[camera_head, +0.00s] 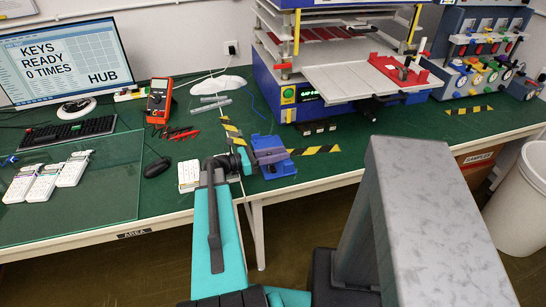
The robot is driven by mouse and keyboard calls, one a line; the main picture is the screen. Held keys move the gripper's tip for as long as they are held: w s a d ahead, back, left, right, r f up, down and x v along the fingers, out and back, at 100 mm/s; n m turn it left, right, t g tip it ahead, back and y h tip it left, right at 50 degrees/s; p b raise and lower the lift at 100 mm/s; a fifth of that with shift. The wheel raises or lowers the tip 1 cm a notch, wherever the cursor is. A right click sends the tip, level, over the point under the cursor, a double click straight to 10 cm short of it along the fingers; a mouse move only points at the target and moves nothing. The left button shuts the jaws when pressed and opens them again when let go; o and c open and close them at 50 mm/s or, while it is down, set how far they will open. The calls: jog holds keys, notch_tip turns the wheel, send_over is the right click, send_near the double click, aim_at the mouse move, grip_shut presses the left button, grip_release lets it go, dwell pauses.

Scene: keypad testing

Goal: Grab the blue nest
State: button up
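A blue nest (281,170) sits on the green mat near the table's front edge, in the middle of the head view. A purple-blue block with grey parts (267,147) is just above and behind it in the picture, and I cannot tell whether they are one piece. My teal arm reaches up from below to the nest's left side. My gripper (249,160) is small and dark there, right beside or against the nest. Its fingertips are partly hidden, so I cannot tell whether it is open or shut.
A white keypad (189,176) lies just left of my wrist, with a black mouse (157,167) beyond. Several white keypads (45,182) lie on a glass plate at left. A blue press machine (330,75) stands behind. Yellow-black tape (315,150) marks the mat at right.

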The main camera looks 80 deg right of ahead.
dwell(0.3)
grip_shut()
dwell(1.3)
